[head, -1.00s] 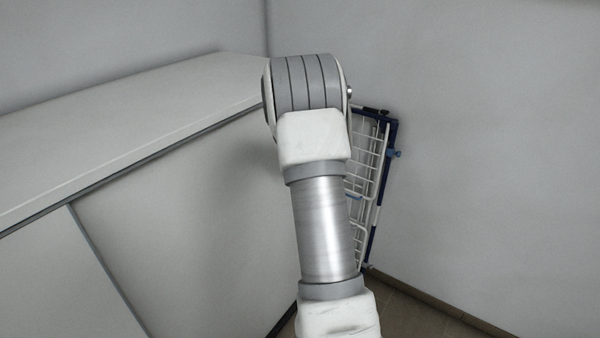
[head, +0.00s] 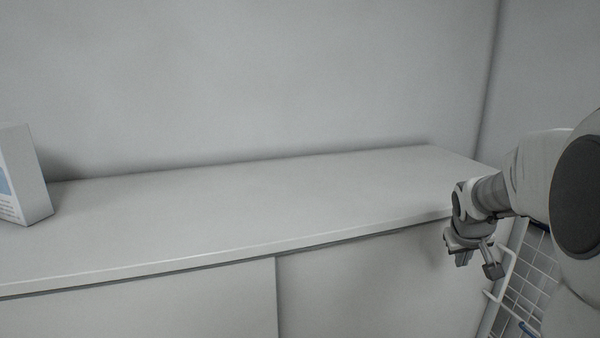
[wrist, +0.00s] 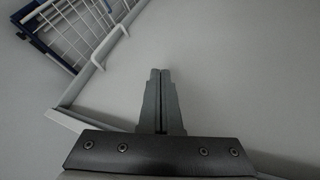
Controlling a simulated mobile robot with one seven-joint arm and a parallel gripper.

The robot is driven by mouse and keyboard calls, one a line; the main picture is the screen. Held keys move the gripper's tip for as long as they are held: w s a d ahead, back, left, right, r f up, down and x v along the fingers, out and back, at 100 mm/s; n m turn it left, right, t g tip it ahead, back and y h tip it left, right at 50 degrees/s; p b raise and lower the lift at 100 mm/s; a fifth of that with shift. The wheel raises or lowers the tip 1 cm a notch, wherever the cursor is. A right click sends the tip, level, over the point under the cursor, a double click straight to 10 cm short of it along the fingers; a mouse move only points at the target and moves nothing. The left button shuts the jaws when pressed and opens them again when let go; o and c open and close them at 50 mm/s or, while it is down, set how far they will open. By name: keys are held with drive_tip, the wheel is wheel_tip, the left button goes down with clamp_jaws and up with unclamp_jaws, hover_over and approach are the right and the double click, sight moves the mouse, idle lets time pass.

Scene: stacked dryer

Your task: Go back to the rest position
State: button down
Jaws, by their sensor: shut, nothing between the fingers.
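My gripper (head: 476,262) shows at the right of the head view, in front of the cabinet front and just below the counter's edge near its right end. In the wrist view its two fingers (wrist: 160,75) lie together, shut, with nothing between them. The drying rack (head: 522,285), with white wire and blue parts, stands to the right of my gripper and is partly hidden by my arm. The rack also shows at the top left of the wrist view (wrist: 88,30), apart from the fingertips.
A white counter (head: 250,215) above a cabinet (head: 370,285) runs along the wall. A white box with a blue patch (head: 18,180) stands at its left end. The counter's middle is bare. A side wall (head: 540,70) closes the right.

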drive_tip(key=s+a+r+y+p, duration=0.2)
drive_tip(key=s+a+r+p, duration=0.1)
drive_tip(key=s+a+r, duration=0.75)
drive_tip(key=s+a+y+p, duration=0.1)
drive_tip(key=s+a, duration=0.4)
drive_tip(key=s, duration=0.2)
drive_tip(key=s+a+f+p, duration=0.1)
drive_tip(key=s+a, duration=0.4)
drive_tip(key=s, duration=0.3)
drive_tip(key=shift+n+y, duration=0.3)
drive_tip(key=shift+y, duration=0.1)
drive_tip(key=shift+a, duration=0.15)
